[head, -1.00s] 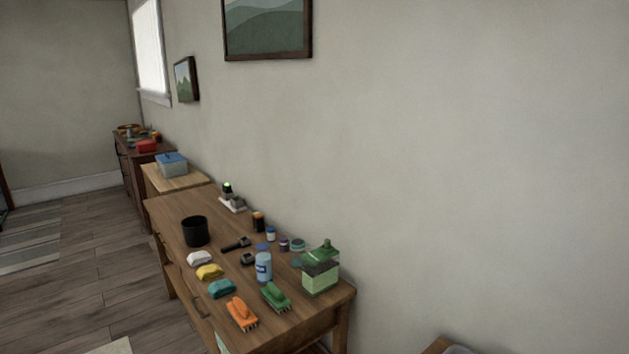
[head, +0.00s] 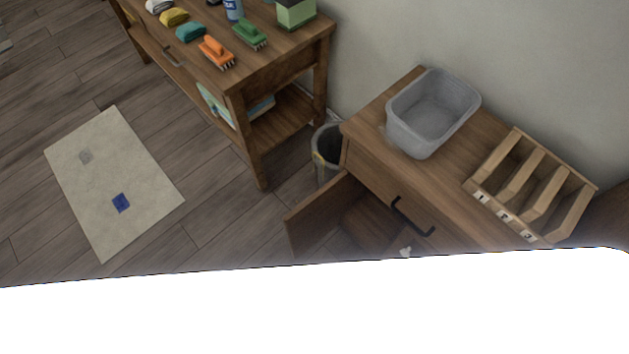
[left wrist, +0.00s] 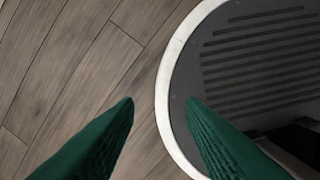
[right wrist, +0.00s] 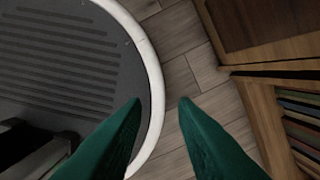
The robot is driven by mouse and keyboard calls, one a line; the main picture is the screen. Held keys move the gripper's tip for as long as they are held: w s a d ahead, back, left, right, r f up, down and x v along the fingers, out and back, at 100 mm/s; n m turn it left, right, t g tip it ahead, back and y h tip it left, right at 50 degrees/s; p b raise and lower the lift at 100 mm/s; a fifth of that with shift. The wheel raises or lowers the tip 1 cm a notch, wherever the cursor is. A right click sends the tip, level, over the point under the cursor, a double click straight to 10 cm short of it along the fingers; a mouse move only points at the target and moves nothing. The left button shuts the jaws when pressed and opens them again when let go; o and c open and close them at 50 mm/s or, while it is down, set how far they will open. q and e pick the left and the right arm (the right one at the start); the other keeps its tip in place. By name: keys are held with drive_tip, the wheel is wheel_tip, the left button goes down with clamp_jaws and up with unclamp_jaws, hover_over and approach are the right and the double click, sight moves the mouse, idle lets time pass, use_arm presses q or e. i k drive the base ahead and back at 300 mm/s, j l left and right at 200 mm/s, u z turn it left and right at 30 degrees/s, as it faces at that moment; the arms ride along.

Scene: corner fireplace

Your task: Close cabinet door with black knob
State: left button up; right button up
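A wooden cabinet (head: 385,118) stands at the right in the head view, under a grey basin. Its door (head: 318,215) is swung open to the left, with a dark interior (head: 370,222) beside it. I cannot make out a black knob on the door. A black bar handle (head: 411,217) is on the drawer front above. My left gripper (left wrist: 160,101) is open and empty over my base and the floor. My right gripper (right wrist: 161,100) is open and empty over the floor at my base's edge. Neither gripper shows in the head view.
A grey basin (head: 420,135) and a numbered wooden rack (head: 505,216) stand on the cabinet. A waste bin (head: 322,163) is between it and a brush-laden table (head: 262,62). A pale mat (head: 110,180) lies on the floor. Shelved books (right wrist: 300,122) show in the right wrist view.

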sight(309, 222)
drive_tip(key=j+z, duration=0.1)
drive_tip(key=z, duration=0.3)
drive_tip(key=j+z, duration=0.1)
drive_tip(key=z, duration=0.3)
drive_tip(key=i+j+z, duration=0.1)
drive_tip(key=z, duration=0.35)
drive_tip(key=j+z, duration=0.1)
drive_tip(key=z, duration=0.3)
drive_tip(key=k+j+z, duration=0.2)
drive_tip(key=j, duration=0.2)
drive_tip(key=j+z, duration=0.2)
drive_tip(key=j, duration=0.25)
drive_tip(key=k+j+z, duration=0.45)
drive_tip(key=j, duration=0.25)
drive_tip(key=k+j+z, duration=0.2)
drive_tip(key=j, duration=0.15)
drive_tip(key=k+j, duration=0.2)
drive_tip(key=j, duration=0.15)
drive_tip(key=k+j, duration=0.2)
drive_tip(key=j, duration=0.15)
